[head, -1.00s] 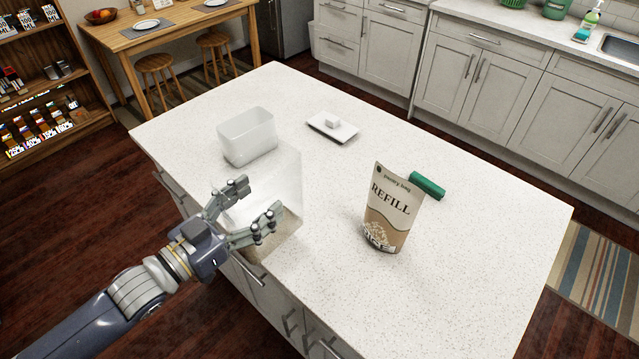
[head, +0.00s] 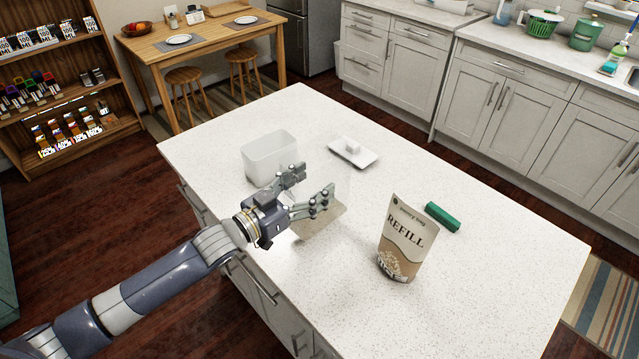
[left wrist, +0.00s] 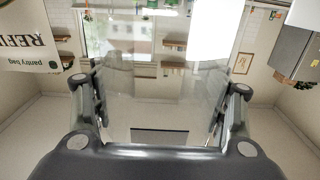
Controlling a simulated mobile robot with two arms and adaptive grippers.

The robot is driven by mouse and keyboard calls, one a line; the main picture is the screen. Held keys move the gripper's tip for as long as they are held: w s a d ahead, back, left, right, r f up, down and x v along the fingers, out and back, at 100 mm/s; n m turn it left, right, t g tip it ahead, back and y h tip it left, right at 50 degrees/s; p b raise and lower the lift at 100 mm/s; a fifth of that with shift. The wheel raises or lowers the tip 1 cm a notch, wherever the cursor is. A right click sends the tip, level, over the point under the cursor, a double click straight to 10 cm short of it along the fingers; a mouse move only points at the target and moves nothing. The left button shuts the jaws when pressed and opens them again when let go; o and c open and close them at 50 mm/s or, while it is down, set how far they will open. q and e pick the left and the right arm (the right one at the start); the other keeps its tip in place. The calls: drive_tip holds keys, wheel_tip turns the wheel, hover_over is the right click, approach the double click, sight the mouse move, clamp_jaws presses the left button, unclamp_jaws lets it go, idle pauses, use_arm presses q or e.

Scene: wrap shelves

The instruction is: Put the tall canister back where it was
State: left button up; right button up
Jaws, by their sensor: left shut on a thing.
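My left gripper (head: 312,186) is shut on a clear, see-through canister (head: 322,217) over the island's left part. In the head view the fingers hide part of it, and its lower part looks beige. I cannot tell whether its base touches the counter. In the left wrist view the clear canister (left wrist: 160,85) fills the space between the two fingers (left wrist: 160,100), and the room shows through it. My right gripper is not in view.
The bin is close behind the gripper. The front right counter is clear.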

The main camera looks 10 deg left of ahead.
use_arm(q)
drive_tip(key=w+f+p, duration=0.1)
drive_tip(key=w+d+f, duration=0.1)
drive_tip(key=w+f, duration=0.1)
drive_tip(key=shift+w+d+p, duration=0.1)
drive_tip(key=shift+w+p, duration=0.15)
drive_tip(key=shift+p, duration=0.15)
drive_tip(key=shift+f, duration=0.35)
drive_tip(key=shift+f, duration=0.1)
drive_tip(key=o, duration=1.4)
drive_tip(key=shift+f, duration=0.1)
